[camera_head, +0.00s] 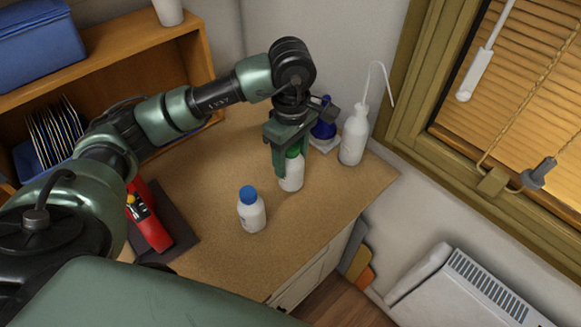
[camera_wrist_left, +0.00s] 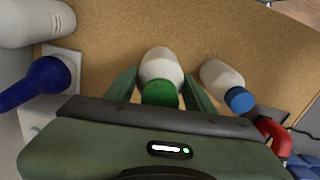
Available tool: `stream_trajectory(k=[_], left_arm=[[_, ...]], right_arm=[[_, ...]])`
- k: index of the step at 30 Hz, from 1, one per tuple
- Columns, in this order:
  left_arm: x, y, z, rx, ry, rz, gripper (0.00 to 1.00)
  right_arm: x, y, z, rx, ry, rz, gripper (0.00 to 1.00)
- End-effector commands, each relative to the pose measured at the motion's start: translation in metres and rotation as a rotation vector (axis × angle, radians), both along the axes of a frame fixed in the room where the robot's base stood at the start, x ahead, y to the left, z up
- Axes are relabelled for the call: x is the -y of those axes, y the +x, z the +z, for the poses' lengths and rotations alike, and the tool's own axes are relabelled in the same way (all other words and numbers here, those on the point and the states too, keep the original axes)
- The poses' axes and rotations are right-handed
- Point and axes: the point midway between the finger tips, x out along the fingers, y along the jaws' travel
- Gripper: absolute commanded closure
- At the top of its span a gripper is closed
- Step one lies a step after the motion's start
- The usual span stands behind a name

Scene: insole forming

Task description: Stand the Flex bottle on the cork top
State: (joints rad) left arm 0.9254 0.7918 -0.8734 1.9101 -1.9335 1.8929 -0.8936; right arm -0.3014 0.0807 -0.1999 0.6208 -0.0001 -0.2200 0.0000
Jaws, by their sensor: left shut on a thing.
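A white bottle with a green cap (camera_head: 292,179) stands upright on the cork top (camera_head: 210,195). My left gripper (camera_head: 288,165) comes down from above and is shut on this bottle around its cap and upper part. In the left wrist view the green-capped bottle (camera_wrist_left: 160,72) sits between the two fingers (camera_wrist_left: 160,85). A second white bottle with a blue cap (camera_head: 252,212) stands free on the cork top, nearer to me. I cannot read which of the two is the Flex bottle. My right gripper is not in view.
A white wash bottle with a bent spout (camera_head: 354,137) and a blue item on a white base (camera_head: 324,130) stand behind the gripper. A red tool (camera_head: 150,218) lies on a dark mat at the left. The cork's front right is clear.

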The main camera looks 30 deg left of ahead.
Motion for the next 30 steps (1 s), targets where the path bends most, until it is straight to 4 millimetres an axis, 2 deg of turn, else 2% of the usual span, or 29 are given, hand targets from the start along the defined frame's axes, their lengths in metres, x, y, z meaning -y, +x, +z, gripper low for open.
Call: stream_trajectory(k=[7, 15, 26, 27, 28, 30], left_arm=[[0.000, 0.001, -0.018, 0.001, -0.001, 0.001, 1.00], [0.000, 0.000, -0.051, 0.000, -0.001, 0.000, 1.00], [0.000, 0.001, -0.056, 0.003, -0.001, 0.000, 1.00], [0.000, 0.001, -0.054, 0.002, 0.000, 0.000, 0.35], [0.000, 0.000, -0.054, 0.001, 0.000, 0.000, 0.27], [0.000, 0.000, -0.054, 0.001, 0.000, 0.000, 0.25]], right_arm=[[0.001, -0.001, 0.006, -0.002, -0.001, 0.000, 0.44], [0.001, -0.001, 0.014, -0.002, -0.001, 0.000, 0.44], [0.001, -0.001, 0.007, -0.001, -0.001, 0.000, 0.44], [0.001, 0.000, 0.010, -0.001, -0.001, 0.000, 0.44], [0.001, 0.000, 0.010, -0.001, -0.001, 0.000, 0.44], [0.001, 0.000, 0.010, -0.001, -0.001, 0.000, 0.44]])
